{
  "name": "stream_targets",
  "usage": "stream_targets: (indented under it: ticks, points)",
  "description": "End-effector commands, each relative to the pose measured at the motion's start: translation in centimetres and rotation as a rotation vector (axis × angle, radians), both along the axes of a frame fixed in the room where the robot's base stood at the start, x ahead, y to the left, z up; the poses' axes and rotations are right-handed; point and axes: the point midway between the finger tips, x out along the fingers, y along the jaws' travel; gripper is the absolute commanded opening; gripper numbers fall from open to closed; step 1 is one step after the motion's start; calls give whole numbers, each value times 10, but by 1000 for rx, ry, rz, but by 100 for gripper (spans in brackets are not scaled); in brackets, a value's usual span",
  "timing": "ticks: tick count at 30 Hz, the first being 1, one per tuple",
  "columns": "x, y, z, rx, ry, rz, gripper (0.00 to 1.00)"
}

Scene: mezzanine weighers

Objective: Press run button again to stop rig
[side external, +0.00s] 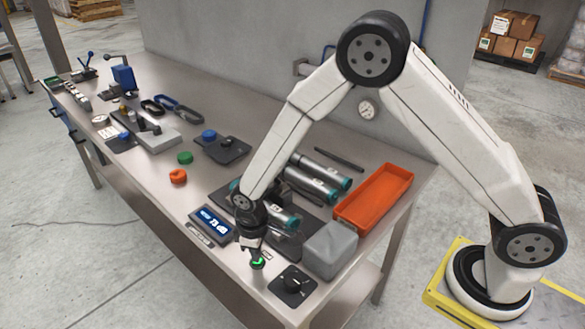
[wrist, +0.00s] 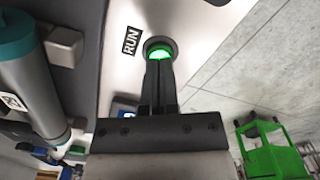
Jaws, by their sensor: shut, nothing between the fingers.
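The run button (side external: 258,263) glows green near the front edge of the steel bench. It also shows in the wrist view as a lit green button (wrist: 160,52) in a dark ring, next to a RUN label (wrist: 131,41). My gripper (side external: 255,252) is shut and empty, pointing down at the button. In the wrist view the closed fingertips (wrist: 159,62) overlap the near part of the button; I cannot tell whether they touch it. A display unit (side external: 211,226) with a lit blue screen sits left of my gripper.
Metal cylinders (side external: 318,171) lie close behind my wrist. The bench front edge is near, with open floor beyond.

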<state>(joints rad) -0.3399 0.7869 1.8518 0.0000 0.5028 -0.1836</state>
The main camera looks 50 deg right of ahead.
Motion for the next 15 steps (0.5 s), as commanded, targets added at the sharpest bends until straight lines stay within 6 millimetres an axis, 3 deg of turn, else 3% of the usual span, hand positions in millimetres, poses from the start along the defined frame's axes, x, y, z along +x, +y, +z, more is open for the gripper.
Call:
stream_targets:
  ticks: [15]
  points:
    - [0,0,-5,0,0,0,0]
